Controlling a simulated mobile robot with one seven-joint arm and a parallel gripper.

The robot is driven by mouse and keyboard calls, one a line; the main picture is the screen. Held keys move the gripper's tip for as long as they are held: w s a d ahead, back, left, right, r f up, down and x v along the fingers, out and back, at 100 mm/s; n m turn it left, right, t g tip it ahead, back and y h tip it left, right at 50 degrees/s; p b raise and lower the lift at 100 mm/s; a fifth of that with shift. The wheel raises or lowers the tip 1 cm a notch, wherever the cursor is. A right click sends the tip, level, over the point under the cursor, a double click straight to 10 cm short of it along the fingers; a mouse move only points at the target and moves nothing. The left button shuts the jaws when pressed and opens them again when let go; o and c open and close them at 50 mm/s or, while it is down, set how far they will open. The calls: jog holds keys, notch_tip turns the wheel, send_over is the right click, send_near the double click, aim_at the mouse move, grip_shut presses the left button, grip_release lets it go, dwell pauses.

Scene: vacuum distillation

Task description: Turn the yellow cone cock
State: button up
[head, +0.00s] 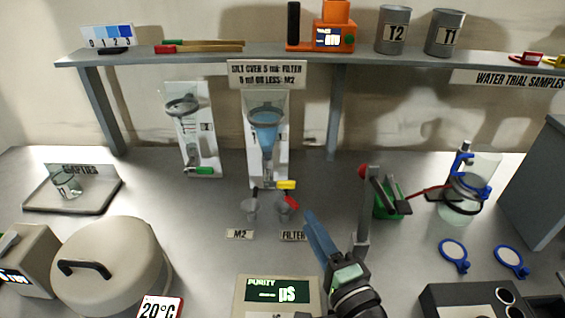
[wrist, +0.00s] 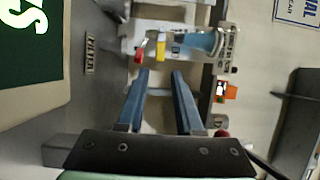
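The yellow cone cock handle (head: 287,184) sits at the bottom of the clear cone of blue liquid (head: 266,135), mounted on a white stand at the centre back. In the wrist view the yellow handle (wrist: 161,50) lies just beyond my fingertips, roughly between them. A red handle (head: 291,201) is just below it in the head view; it also shows in the wrist view (wrist: 139,55), left of the yellow one. My gripper (head: 310,214) has its long blue fingers apart and empty, below and to the right of the handles. The wrist view shows the open fingers (wrist: 161,74) clearly, apart from the handles.
A second stand with a green handle (head: 203,170) is to the left. A grey post with a red knob (head: 364,171) stands close right of my gripper. The purity display (head: 278,292) is in front.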

aim_at(288, 186)
jog(key=x, duration=1.3)
jog(key=shift+s+d, duration=0.1)
grip_shut()
